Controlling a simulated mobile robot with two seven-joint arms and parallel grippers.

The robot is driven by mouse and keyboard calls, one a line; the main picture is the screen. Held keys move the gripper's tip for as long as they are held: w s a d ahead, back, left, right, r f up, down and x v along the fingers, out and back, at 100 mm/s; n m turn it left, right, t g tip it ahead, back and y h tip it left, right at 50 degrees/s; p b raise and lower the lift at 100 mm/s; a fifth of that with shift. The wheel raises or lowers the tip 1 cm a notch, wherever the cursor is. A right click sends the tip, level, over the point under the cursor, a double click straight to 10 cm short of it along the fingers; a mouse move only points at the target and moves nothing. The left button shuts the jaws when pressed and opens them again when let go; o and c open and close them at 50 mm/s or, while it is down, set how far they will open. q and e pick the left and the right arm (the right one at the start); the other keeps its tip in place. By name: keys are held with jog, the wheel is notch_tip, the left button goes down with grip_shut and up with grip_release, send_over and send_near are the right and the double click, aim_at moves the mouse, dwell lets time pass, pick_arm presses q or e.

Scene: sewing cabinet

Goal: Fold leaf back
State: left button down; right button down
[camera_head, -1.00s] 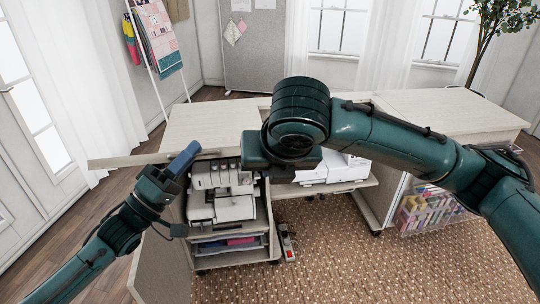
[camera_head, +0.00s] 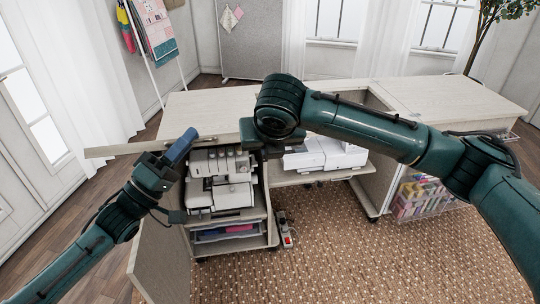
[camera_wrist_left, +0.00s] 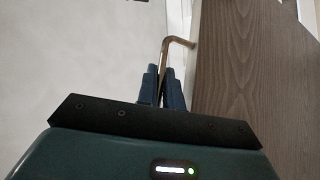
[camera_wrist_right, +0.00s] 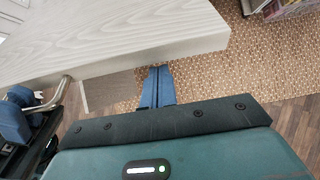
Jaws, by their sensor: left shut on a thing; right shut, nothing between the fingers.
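The leaf (camera_head: 122,151) is a thin, pale wood-grain board at the left end of the sewing cabinet (camera_head: 215,105), seen nearly edge-on in the head view. My left gripper (camera_head: 188,141) is at the leaf's near side. In the left wrist view its blue fingers (camera_wrist_left: 164,82) are shut on the bronze bar handle (camera_wrist_left: 170,46) beside a brown-grey wood face. My right gripper's fingers are hidden behind its wrist in the head view. In the right wrist view they (camera_wrist_right: 157,80) are shut and empty, near the edge of a pale board (camera_wrist_right: 150,38); the handle (camera_wrist_right: 62,90) is to their left.
Below the cabinet top are a serger (camera_head: 220,180) on a shelf and a white sewing machine (camera_head: 325,154). An open door (camera_head: 160,250) is at lower left. A power strip (camera_head: 285,230) lies on the patterned rug (camera_head: 335,260). A clear bin (camera_head: 425,198) hangs at right.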

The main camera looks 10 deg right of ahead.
pick_arm(q)
jog(key=shift+r, duration=0.15)
pick_arm(e)
jog(key=shift+w+r, duration=0.15)
jog(key=shift+r, duration=0.15)
pick_arm(q)
jog(key=shift+d, duration=0.15)
pick_arm(e)
jog(key=r, duration=0.1)
jog(key=w+r, duration=0.2)
jog(key=shift+d, duration=0.25)
pick_arm(q)
jog(key=shift+s+f, duration=0.15)
jog(key=shift+f, duration=0.15)
pick_arm(e)
jog(key=shift+w+r, duration=0.1)
pick_arm(q)
jog(key=c, duration=2)
grip_release()
jog(key=shift+o, duration=0.8)
pick_arm(e)
jog(key=shift+a, duration=0.15)
pick_arm(q)
jog(key=shift+o, duration=1.4)
jog(key=shift+r, duration=0.15)
jog(key=shift+a, duration=0.2)
pick_arm(e)
jog(key=shift+a, duration=0.1)
